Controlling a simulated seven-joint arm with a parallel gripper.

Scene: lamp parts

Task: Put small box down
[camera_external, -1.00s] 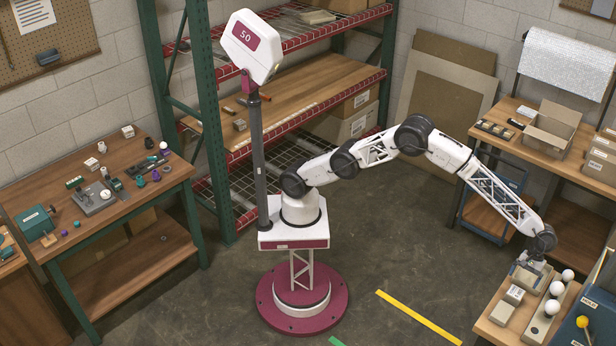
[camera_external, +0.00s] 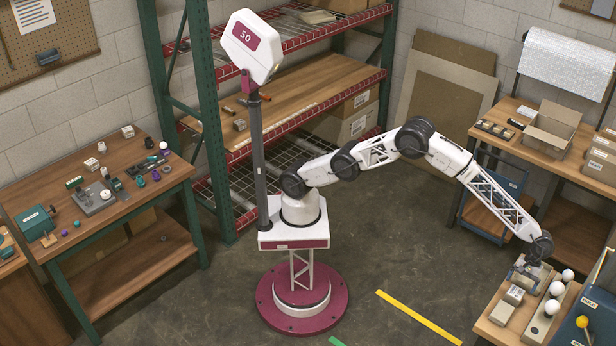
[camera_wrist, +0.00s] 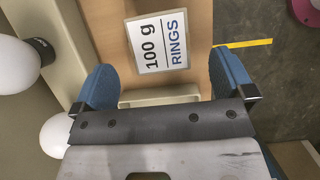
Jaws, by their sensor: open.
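My gripper (camera_external: 527,270) is low over the small bench at the lower right. In the wrist view its two blue fingers (camera_wrist: 165,80) are spread apart. A small pale beige box (camera_wrist: 160,96) shows as a narrow strip between them. Gaps show between the strip and the fingers; the rest of the box is hidden under my gripper body. I cannot tell whether the box rests fully on the bench.
White bulbs (camera_external: 556,288) stand on a beige tray to the right, close to the left finger in the wrist view. A blue case (camera_external: 585,322) is further right.

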